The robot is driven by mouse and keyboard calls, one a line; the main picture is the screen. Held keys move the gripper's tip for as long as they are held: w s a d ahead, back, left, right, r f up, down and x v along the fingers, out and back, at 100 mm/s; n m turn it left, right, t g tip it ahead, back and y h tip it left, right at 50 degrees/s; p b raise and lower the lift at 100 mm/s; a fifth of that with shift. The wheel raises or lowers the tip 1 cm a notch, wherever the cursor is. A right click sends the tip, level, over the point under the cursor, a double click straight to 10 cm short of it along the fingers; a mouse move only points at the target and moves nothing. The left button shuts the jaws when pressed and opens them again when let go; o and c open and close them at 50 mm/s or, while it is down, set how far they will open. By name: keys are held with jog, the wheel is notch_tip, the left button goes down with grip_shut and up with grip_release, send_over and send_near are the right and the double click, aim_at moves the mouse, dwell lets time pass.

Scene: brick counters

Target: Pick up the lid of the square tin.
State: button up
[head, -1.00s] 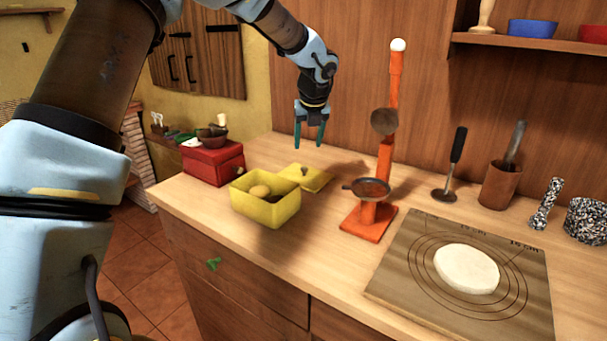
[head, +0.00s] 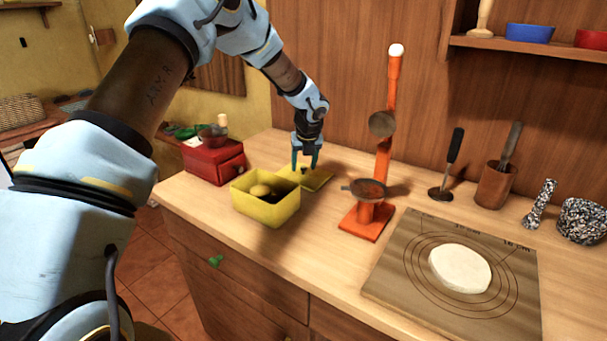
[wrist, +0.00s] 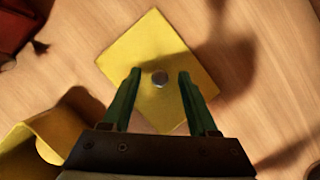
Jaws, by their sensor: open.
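The yellow square lid (head: 316,180) lies flat on the wooden counter just behind the yellow square tin (head: 266,207). The tin is open, with a round yellowish thing inside. My gripper (head: 305,164) is open, low over the lid. I cannot tell how far the fingertips are above the lid. Part of the tin (wrist: 50,135) shows at lower left in the wrist view.
A red box (head: 212,163) with items on top stands left of the tin. An orange stand (head: 365,221) with a pan rises to the right of the lid. A board (head: 400,283) with dough (head: 460,268) lies further right.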

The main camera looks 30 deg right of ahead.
grip_shut()
dwell(0.3)
jog(key=shift+r, duration=0.15)
dwell(0.3)
